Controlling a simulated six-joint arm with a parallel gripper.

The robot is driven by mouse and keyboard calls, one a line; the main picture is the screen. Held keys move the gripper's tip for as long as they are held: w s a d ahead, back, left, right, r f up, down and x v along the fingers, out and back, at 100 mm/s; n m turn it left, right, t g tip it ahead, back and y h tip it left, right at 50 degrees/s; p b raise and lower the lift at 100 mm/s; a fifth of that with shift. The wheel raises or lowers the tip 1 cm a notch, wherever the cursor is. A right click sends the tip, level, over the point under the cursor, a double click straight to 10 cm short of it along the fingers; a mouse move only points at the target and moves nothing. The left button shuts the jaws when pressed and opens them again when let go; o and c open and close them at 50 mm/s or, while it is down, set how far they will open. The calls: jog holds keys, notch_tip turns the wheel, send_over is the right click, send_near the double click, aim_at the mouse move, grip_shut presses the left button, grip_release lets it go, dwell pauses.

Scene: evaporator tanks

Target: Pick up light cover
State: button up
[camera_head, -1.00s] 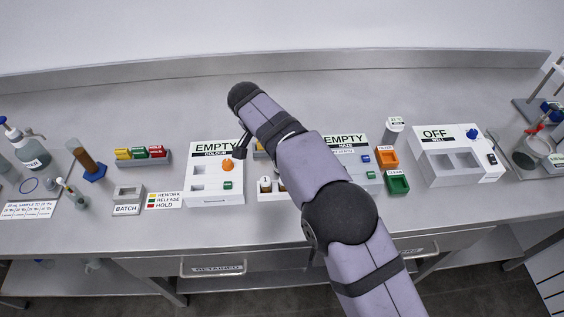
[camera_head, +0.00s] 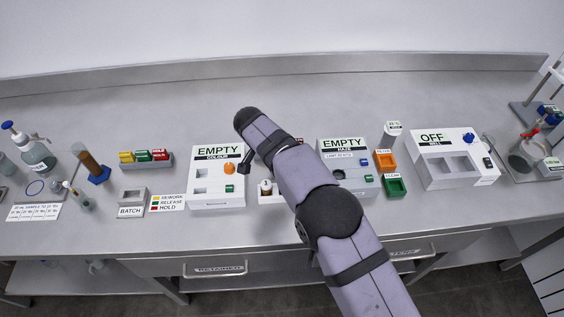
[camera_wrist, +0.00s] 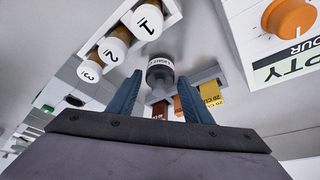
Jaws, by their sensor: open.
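A dark grey round cover with a white lettered band (camera_wrist: 160,70) stands in the wrist view, just beyond and between my fingertips. Its band seems to read "LIGHT", though the letters are small. My gripper (camera_wrist: 160,77) is open, with one blue finger on each side of the cover. I cannot tell whether either finger touches it. In the head view my arm hides the cover and most of the gripper.
A white rack holds vials numbered 1 (camera_wrist: 147,20), 2 and 3, close left of the gripper. The colour unit with its orange knob (camera_wrist: 290,17) is at right. Yellow (camera_wrist: 211,93) and orange tags sit behind the right finger. The haze unit (camera_head: 341,146) stands right of my arm.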

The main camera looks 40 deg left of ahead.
jog(key=shift+x, duration=1.1)
jog(key=c, duration=0.8)
jog(key=shift+r, duration=0.15)
notch_tip(320, 180, up, 10)
jog(key=b, duration=0.2)
jog(key=shift+b, duration=0.3)
jog(key=w+d+p, duration=0.1)
jog(key=w+d, duration=0.1)
jog(key=d, duration=0.3)
jog(key=w+d+r+p, duration=0.1)
jog(key=w+d, duration=0.1)
jog(key=d, duration=0.3)
jog(key=w+d+r+p, duration=0.1)
jog(key=w+d, duration=0.2)
jog(key=d, duration=0.2)
jog(key=shift+d+r+p, duration=0.1)
jog(key=shift+d+p, duration=0.1)
jog(key=shift+p, duration=0.2)
